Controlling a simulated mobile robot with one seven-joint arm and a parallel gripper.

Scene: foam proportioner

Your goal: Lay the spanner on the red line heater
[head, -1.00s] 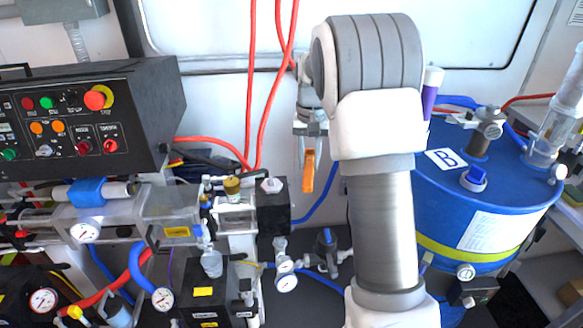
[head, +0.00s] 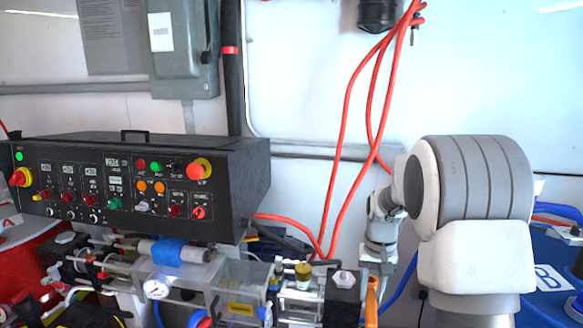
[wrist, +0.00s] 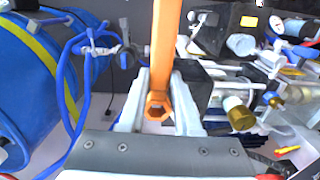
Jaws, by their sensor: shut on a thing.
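An orange spanner (head: 371,300) hangs below my gripper (head: 376,268) in the head view, beside the right side of a black block (head: 343,288). In the wrist view the spanner (wrist: 163,45) runs between the two pale fingers of my gripper (wrist: 159,108), with its ring end (wrist: 157,108) towards the camera. The gripper is shut on it. The spanner's lower end is cut off by the bottom of the head view. I cannot tell which part is the red line heater.
A black control panel (head: 110,185) stands at left above pumps and gauges (head: 157,289). Red hoses (head: 345,130) hang down the back wall behind my gripper. A blue drum (head: 555,255) stands at right, and shows at left in the wrist view (wrist: 30,85).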

